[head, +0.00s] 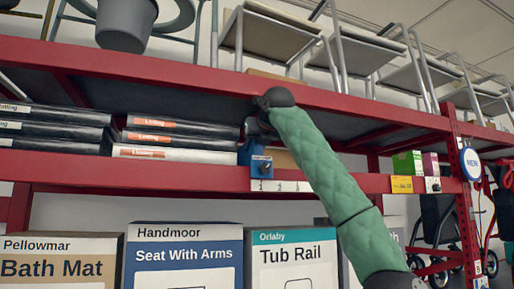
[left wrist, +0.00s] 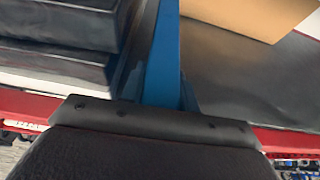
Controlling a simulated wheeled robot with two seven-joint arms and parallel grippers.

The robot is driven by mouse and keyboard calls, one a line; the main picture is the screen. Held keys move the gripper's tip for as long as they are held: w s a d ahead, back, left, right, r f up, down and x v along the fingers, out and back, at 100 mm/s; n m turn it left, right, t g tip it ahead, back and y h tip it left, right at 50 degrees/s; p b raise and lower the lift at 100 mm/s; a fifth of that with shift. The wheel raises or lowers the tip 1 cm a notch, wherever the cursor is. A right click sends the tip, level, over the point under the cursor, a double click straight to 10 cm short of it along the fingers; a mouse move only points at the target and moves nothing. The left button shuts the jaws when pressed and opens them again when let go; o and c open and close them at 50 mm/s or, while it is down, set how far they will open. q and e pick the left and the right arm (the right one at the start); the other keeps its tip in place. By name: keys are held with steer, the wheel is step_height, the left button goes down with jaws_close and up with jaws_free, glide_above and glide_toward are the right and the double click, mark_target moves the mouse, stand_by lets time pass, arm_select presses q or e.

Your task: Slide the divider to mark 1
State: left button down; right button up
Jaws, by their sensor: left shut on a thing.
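The blue divider (head: 244,153) stands upright on the middle red shelf, right of the stacked boxes. Its blue front block (head: 261,166) sits at the shelf's front edge, directly above the 1 on the white mark strip (head: 290,186). My left gripper (head: 254,126), at the end of the green-sleeved arm, is at the divider's upper part and shut on it; the arm hides part of this. In the left wrist view the divider (left wrist: 162,55) rises as a blue strip beyond the dark gripper body (left wrist: 150,122). My right gripper is not in view.
Flat black and white boxes (head: 178,140) lie stacked close to the divider's left. A tan box (head: 284,159) lies to its right, partly behind my arm. The red upper shelf edge (head: 180,76) runs above. Green and purple boxes (head: 407,163) stand farther right.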

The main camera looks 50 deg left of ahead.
arm_select(q)
steer(key=c, duration=1)
jaws_free()
steer(key=shift+s+a, duration=0.15)
steer(key=shift+s, duration=0.05)
steer(key=shift+c, duration=0.2)
